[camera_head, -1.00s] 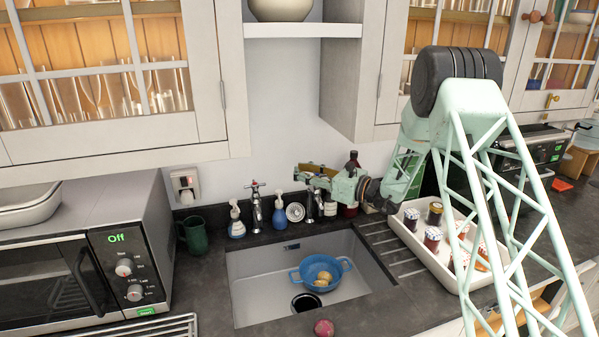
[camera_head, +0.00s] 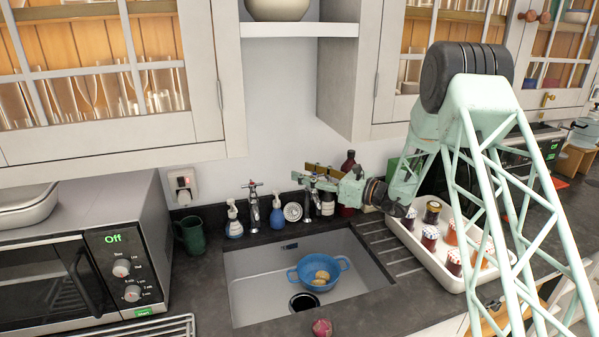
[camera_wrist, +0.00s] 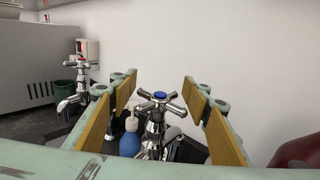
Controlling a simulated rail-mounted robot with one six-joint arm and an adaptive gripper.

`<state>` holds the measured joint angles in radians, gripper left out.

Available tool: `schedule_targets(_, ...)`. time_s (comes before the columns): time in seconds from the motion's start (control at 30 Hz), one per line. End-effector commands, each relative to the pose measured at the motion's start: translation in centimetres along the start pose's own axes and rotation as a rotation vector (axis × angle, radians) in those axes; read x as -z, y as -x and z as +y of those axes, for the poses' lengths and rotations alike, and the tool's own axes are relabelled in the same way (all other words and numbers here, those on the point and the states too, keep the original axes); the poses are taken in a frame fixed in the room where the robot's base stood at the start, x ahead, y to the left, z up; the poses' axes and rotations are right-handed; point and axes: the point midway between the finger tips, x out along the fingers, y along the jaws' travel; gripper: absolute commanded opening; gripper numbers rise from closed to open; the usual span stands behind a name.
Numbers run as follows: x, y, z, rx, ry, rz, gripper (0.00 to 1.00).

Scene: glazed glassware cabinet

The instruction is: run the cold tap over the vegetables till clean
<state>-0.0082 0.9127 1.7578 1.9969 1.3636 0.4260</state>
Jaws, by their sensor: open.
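The cold tap, a chrome cross handle with a blue cap (camera_wrist: 159,97), stands between the finger pads of my gripper (camera_wrist: 164,108) in the wrist view. My gripper is open, with a gap on each side of the handle. In the head view my gripper (camera_head: 322,177) is at the cold tap (camera_head: 312,203) behind the sink. A blue colander (camera_head: 306,272) stands in the sink (camera_head: 245,292), holding yellowish vegetables (camera_head: 321,277). No running water is visible. A reddish round vegetable (camera_head: 322,327) lies on the front counter edge.
The other tap (camera_head: 254,205) stands left of the cold tap. A blue soap bottle (camera_head: 277,212), a white-and-blue dispenser (camera_head: 234,220) and a green mug (camera_head: 191,235) line the back. A white tray of jars (camera_head: 409,240) is right. A cabinet (camera_head: 345,85) overhangs.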

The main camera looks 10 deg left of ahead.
Motion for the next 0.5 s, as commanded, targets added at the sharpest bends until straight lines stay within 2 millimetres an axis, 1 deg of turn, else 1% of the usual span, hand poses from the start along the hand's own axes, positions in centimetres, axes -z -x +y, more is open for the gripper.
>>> schedule_targets(0.03, 0.0, 0.8, -0.1, 0.002, -0.001, 0.000, 0.44)
schedule_targets(0.3, -0.1, 4.8, -0.1, 0.002, 0.000, 0.000, 0.44)
schedule_targets(0.5, -0.1, 7.2, -0.1, 0.003, 0.000, 0.000, 0.44)
